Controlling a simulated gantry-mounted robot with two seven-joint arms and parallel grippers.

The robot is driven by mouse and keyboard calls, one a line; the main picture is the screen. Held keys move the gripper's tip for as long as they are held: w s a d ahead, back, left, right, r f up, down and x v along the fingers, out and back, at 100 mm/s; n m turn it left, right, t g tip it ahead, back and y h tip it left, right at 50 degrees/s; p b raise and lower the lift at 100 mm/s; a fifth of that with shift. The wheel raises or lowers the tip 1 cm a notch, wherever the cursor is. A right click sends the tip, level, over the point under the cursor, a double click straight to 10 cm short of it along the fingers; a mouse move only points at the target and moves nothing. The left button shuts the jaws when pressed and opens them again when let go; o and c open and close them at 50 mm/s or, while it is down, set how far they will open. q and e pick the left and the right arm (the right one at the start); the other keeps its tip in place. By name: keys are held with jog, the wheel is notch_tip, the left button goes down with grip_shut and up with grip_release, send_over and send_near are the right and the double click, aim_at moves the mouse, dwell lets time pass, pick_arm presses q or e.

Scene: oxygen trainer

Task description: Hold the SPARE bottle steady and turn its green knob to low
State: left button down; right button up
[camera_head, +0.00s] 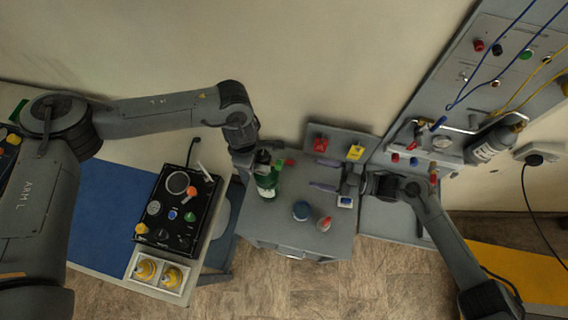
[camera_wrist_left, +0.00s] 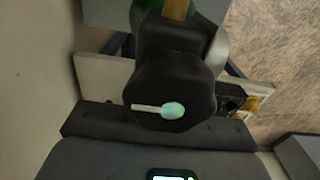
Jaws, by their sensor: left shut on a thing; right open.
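A green bottle (camera_head: 267,183) stands on the grey cart; no SPARE label can be read. My left gripper (camera_head: 262,162) is at the bottle's upper end and shut on it; its fingers are mostly hidden. In the left wrist view, part of the green bottle (camera_wrist_left: 207,10) shows at the top. A dark many-sided knob-like part (camera_wrist_left: 172,88) with a pale pointer and a light green-blue tip is in front of it. My right gripper (camera_head: 326,175) is open and empty, to the right of the bottle, its two fingers pointing left. The knob's setting cannot be read.
A black panel (camera_head: 150,225) with knobs is at left; a wall panel with hoses (camera_head: 500,70) is at right.

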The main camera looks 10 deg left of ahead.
aim_at(279, 165)
jog(key=a, duration=1.1)
jog(key=shift+w, duration=0.15)
jog(key=shift+c, duration=0.3)
jog(key=c, duration=1)
